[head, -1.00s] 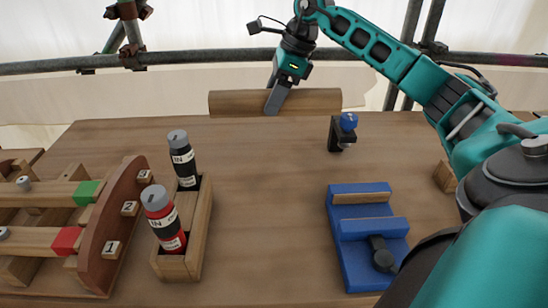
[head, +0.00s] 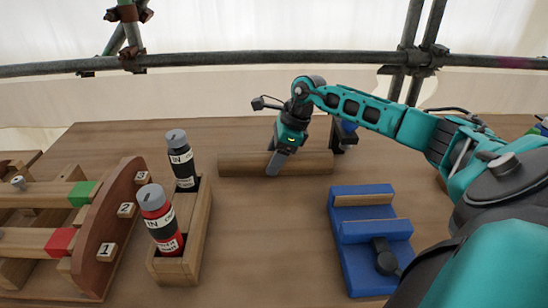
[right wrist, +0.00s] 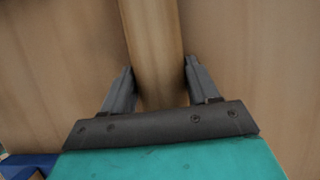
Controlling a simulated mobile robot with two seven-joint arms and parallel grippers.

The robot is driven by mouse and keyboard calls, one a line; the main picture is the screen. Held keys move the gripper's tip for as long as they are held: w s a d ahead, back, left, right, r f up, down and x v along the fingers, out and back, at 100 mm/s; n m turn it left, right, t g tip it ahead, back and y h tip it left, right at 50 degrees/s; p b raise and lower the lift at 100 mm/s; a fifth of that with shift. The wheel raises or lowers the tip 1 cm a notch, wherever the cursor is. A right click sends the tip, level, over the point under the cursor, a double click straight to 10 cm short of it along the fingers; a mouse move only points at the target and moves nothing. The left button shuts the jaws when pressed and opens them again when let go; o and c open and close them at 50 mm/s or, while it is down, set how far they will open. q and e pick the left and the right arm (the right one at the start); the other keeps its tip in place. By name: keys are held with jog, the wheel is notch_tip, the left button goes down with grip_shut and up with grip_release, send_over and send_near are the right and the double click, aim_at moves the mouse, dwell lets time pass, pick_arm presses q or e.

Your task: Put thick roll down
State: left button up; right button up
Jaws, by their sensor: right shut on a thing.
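The thick roll (head: 240,164) is a long, plain wooden cylinder lying crosswise over the far middle of the table. My right gripper (head: 273,168) is shut on it near its middle, reaching down from above. In the right wrist view the roll (right wrist: 155,50) runs between the two fingers (right wrist: 158,85), with wood surface on both sides. The roll looks level and at or very close to the tabletop; I cannot tell whether it touches. My left gripper is not in view.
A blue vise-like block (head: 372,232) stands at the right front. A small black stand with a blue top (head: 343,134) is close by the roll's right end. Two bottles, black (head: 182,160) and red (head: 160,221), stand in a wooden holder (head: 196,232). A numbered wooden rack (head: 112,222) is at left.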

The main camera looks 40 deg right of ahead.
jog(key=o, duration=1.3)
jog(key=shift+r, duration=0.15)
jog(key=v, duration=1.2)
jog(key=shift+a+p, duration=0.1)
jog(key=shift+p, duration=0.2)
jog(key=shift+a, duration=0.1)
